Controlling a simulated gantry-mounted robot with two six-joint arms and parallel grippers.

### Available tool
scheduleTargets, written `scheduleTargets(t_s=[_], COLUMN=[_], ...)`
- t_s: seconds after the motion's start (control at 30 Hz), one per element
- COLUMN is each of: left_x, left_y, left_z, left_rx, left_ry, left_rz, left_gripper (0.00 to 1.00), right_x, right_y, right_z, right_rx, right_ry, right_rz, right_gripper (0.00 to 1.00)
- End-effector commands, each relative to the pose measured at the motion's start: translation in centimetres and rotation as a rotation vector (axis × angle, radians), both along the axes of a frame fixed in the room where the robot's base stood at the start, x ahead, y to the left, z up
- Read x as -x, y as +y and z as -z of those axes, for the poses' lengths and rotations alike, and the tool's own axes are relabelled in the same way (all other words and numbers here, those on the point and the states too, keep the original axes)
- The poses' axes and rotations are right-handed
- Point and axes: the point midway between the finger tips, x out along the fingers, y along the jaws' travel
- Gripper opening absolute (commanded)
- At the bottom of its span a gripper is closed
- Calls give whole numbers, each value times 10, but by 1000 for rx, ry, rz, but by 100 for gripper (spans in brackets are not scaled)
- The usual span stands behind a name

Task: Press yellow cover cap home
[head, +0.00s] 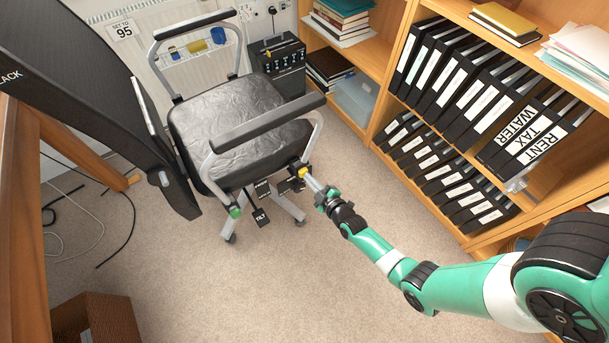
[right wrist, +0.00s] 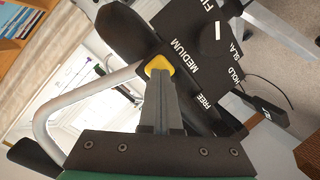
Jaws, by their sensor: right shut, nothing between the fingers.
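The yellow cover cap (head: 303,172) is small and sits at the side of the black office chair's under-seat mechanism, below the right armrest. My right gripper (head: 312,182) is shut and empty, with its fingertips at the cap. In the right wrist view the closed fingers (right wrist: 159,85) point straight at the yellow cap (right wrist: 158,65), which shows just beyond their tips. The fingers hide part of the cap; I cannot tell whether they touch it or how deep it sits. My left gripper is not in view.
The chair (head: 240,115) has grey metal armrest frames and black labelled paddles (head: 262,188) under the seat. A bookcase (head: 385,85) with black binders stands to the right. A large black panel (head: 75,60) fills the upper left. Carpet (head: 220,290) in front is clear.

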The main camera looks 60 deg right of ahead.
Motion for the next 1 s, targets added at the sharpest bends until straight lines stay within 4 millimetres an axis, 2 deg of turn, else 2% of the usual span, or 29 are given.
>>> scheduleTargets(t_s=[0.8,1.0], left_x=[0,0], left_y=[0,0], left_z=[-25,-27], left_rx=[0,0], left_ry=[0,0], left_rz=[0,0], left_gripper=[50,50], right_x=[61,69], right_y=[35,40], right_z=[-1,-1], right_rx=[0,1], right_ry=[0,-1], right_rz=[0,0], right_gripper=[0,0])
